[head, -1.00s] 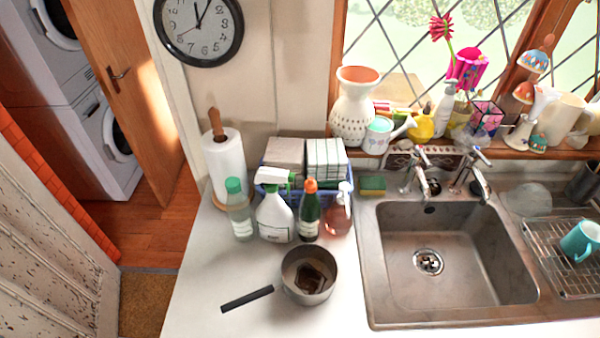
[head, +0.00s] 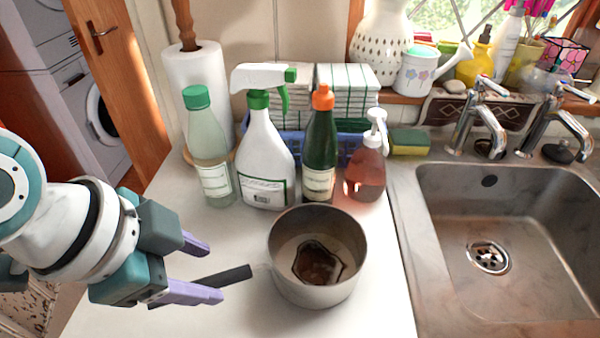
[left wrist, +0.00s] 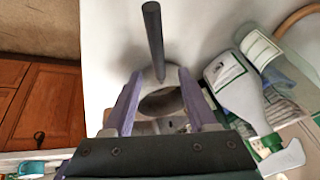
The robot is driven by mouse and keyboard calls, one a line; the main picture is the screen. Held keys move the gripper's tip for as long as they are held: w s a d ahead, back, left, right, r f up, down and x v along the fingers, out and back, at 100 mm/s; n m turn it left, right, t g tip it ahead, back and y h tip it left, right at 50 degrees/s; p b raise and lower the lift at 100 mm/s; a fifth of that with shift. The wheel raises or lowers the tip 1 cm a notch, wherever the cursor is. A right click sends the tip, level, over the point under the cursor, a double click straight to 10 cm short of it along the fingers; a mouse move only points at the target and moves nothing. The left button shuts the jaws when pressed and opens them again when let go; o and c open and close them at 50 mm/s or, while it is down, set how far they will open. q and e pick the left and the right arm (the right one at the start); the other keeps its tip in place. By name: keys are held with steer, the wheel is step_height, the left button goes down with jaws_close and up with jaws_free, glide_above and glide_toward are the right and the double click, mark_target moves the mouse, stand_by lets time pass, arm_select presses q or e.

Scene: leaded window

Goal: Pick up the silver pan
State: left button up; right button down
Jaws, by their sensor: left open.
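The silver pan (head: 290,286) stands upright on the white counter, with a dark brown patch on its inside bottom. Its black handle (head: 232,275) points left, partly hidden behind a finger of my left gripper (head: 213,270). The left gripper is open and empty, with its purple fingers left of the pan and over the handle. In the left wrist view the dark handle (left wrist: 153,30) runs up beyond the open fingers (left wrist: 160,74), and part of the pan (left wrist: 160,101) shows between them. I cannot tell the height of the fingers above the handle. My right gripper is not in view.
Close behind the pan stand a clear bottle (head: 208,160), a white spray bottle (head: 262,160), a green bottle (head: 319,150) and a pink soap dispenser (head: 365,172). The sink (head: 530,235) lies to the right. The counter in front of the pan is clear.

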mark_target(219, 278)
arm_select(q)
steer(key=x, duration=0.4)
steer(key=shift+f+b, duration=0.3)
steer(key=shift+f, duration=0.05)
steer(key=b+x, duration=0.1)
steer(key=x, duration=0.3)
jaws_close()
stand_by(1.1)
